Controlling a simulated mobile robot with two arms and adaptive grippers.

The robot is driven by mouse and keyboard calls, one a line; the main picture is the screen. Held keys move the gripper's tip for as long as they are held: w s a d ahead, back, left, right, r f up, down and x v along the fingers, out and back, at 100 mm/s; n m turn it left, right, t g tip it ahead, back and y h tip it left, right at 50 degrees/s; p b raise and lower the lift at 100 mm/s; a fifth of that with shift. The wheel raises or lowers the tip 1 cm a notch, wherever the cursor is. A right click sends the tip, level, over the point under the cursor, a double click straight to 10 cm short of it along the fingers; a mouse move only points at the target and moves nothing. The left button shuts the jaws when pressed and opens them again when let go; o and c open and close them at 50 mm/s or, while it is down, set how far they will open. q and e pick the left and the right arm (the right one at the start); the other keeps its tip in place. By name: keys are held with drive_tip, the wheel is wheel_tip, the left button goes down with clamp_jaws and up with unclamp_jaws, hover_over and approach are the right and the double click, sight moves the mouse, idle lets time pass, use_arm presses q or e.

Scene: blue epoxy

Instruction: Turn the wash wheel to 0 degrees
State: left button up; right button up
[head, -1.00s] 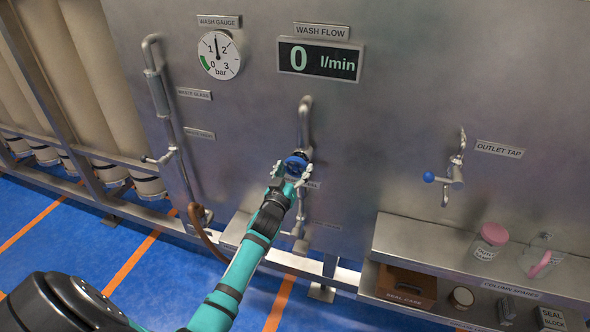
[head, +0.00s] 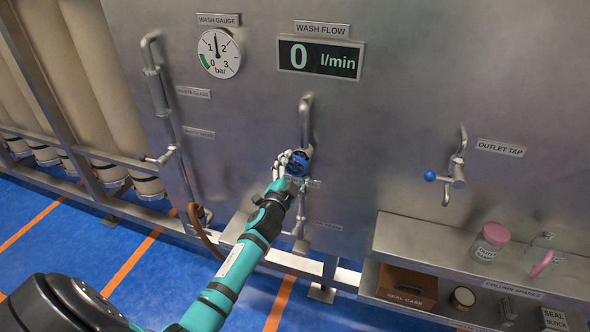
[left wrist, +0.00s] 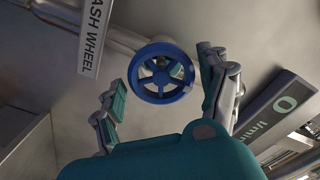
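The blue wash wheel (head: 301,163) sits on a pipe on the steel panel. In the left wrist view the round wheel (left wrist: 161,72) shows its rim and spokes, with the panel behind. My left gripper (head: 291,165) is at the wheel, its fingers partly covering the wheel's left side in the head view. In the left wrist view the fingers of my left gripper (left wrist: 163,72) are spread, one on each side of the rim. Whether they touch the rim is hard to tell. No angle mark on the wheel is readable. My right gripper is not in view.
The wash flow display (head: 320,60) reads 0 l/min. The wash gauge (head: 219,54) needle points up, between 1 and 2. An outlet tap with a blue knob (head: 430,176) is at right, above a steel shelf (head: 400,240) with jars.

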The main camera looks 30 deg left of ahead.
use_arm(q)
drive_tip(key=shift+o, duration=0.3)
drive_tip(key=shift+s, duration=0.1)
drive_tip(key=shift+s+d, duration=0.1)
drive_tip(key=shift+s, duration=0.2)
drive_tip(key=shift+p+v, duration=0.85)
drive_tip(key=shift+v, duration=1.7)
